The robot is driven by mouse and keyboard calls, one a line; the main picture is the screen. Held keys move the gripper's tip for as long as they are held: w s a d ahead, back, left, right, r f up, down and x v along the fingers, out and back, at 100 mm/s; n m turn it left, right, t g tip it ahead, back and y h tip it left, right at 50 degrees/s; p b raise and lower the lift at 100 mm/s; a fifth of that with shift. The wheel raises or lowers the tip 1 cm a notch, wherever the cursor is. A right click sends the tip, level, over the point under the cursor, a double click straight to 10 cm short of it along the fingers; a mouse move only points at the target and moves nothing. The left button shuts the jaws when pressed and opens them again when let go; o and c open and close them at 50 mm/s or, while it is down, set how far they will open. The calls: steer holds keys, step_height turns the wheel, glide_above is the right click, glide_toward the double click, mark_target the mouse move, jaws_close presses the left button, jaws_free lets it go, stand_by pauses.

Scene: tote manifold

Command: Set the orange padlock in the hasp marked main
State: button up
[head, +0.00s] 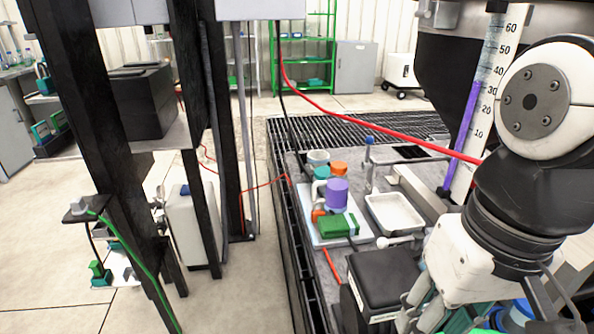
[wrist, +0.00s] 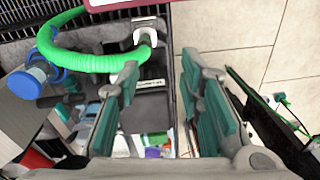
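My gripper (wrist: 162,72) is open in the wrist view, with its teal-padded fingers apart and nothing held between them. Beyond the gap is a black box (wrist: 150,110) with a small white label too small to read. The same kind of black box (head: 382,280) shows at the bottom of the head view, next to my arm. I cannot make out the orange padlock for certain. A small orange thing (head: 318,215) sits beside the green box on a tray, partly hidden, and its shape is unclear. No hasp marked main is readable in either view.
A pale tray (head: 312,238) holds a green box (head: 338,225), a purple cylinder (head: 336,194) and other containers. An empty white tray (head: 396,213) lies to its right. A red hose (head: 390,124) crosses above. A green hose (wrist: 90,62) passes near my left finger in the wrist view.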

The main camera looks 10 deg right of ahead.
steer(key=w+a+f+m+y+b, duration=0.15)
steer(key=w+m, duration=0.25)
steer(key=w, duration=0.4)
steer(key=w+f+m+y+b, duration=0.1)
steer(key=w+f+m+y, duration=0.15)
steer(key=w, duration=0.65)
steer(key=w+f+m+y+b, duration=0.1)
steer(key=w+m+y, duration=0.2)
steer(key=w+m, duration=0.35)
steer(key=w+d+f+m+t+y+b, duration=0.1)
steer(key=w+d+f+m, duration=0.15)
steer(key=w, duration=0.35)
steer(key=w+d+f+m+t+y+b, duration=0.1)
steer(key=w+d+f+t, duration=0.15)
steer(key=w, duration=0.25)
steer(key=m+t+y+b, duration=0.2)
steer(key=m+t+b, duration=0.2)
steer(key=m, duration=0.3)
glide_toward(318, 211)
steer(key=shift+w+a+r+g, duration=0.25)
steer(key=shift+w+a+r, duration=0.35)
steer(key=shift+w, duration=0.1)
steer(key=shift+b+x, duration=1)
steer(key=shift+x, duration=1.8)
steer(key=shift+w, duration=0.1)
jaws_close()
